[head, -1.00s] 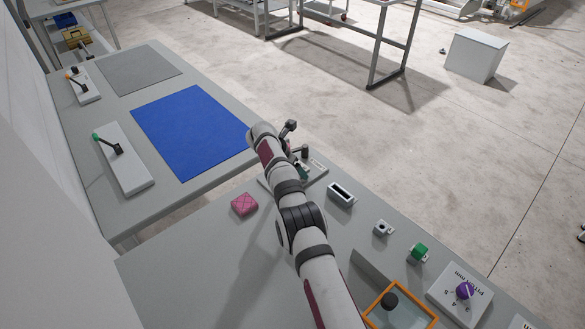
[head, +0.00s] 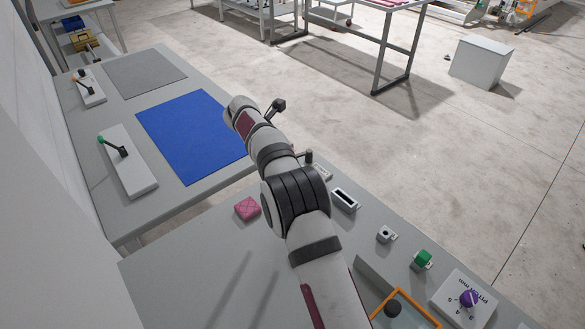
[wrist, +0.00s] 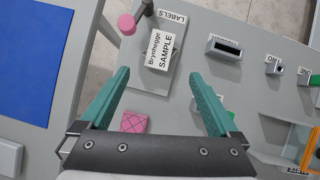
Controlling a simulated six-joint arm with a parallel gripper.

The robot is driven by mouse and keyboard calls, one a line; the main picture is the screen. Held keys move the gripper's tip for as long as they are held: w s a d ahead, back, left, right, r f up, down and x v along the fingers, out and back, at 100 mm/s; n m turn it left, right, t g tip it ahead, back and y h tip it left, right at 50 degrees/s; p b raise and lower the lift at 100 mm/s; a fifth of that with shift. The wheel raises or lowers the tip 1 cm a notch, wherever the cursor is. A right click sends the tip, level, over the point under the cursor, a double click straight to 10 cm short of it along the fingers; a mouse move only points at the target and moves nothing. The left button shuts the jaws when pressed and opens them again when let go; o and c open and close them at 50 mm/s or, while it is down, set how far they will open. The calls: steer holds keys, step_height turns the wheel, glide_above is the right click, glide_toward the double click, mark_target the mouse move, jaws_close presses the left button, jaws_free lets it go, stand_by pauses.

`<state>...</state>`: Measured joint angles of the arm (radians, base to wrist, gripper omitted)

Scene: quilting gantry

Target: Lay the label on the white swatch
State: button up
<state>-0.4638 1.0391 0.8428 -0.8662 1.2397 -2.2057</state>
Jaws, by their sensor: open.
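The label, a white card printed "Brynhegge SAMPLE" (wrist: 161,50), lies on a grey plate marked LABELS (wrist: 174,78) in the wrist view. My gripper (wrist: 162,75) has two teal fingers spread wide apart, with nothing between them. The label shows ahead of the fingertips, roughly centred between them, with no contact visible. In the head view my arm hides the gripper and the label. I can make out no white swatch in either view.
A pink quilted block (head: 247,208) sits left of my arm. A blue mat (head: 190,135) and a grey mat (head: 145,72) lie on the far table. A slotted holder (head: 345,199), a green block (head: 422,260) and an orange-framed tray (head: 412,300) stand to the right.

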steer(key=s+d+r+m+g+y, duration=0.1)
steer(key=s+d+r+m, duration=0.35)
steer(key=s+m, duration=0.3)
steer(key=s+d+r+m+g+y, duration=0.1)
steer(key=s+d+r+m+g, duration=0.1)
steer(key=s+d+r+m, duration=0.45)
steer(key=s+d+r+m+g, duration=0.1)
steer(key=s+d+r+m, duration=0.15)
steer(key=s+m, duration=0.55)
steer(key=s+f+m+y, duration=0.1)
steer(key=s+f+m, duration=0.1)
steer(key=s+m, duration=0.4)
steer(key=s+d+f+m+g+y, duration=0.1)
steer(key=s+m, duration=0.5)
steer(key=s, duration=1.1)
step_height(320, 180, down, 2)
steer(key=shift+s+d+f+m+y, duration=0.15)
steer(key=shift+s+m+y, duration=0.1)
steer(key=shift+m+y, duration=0.25)
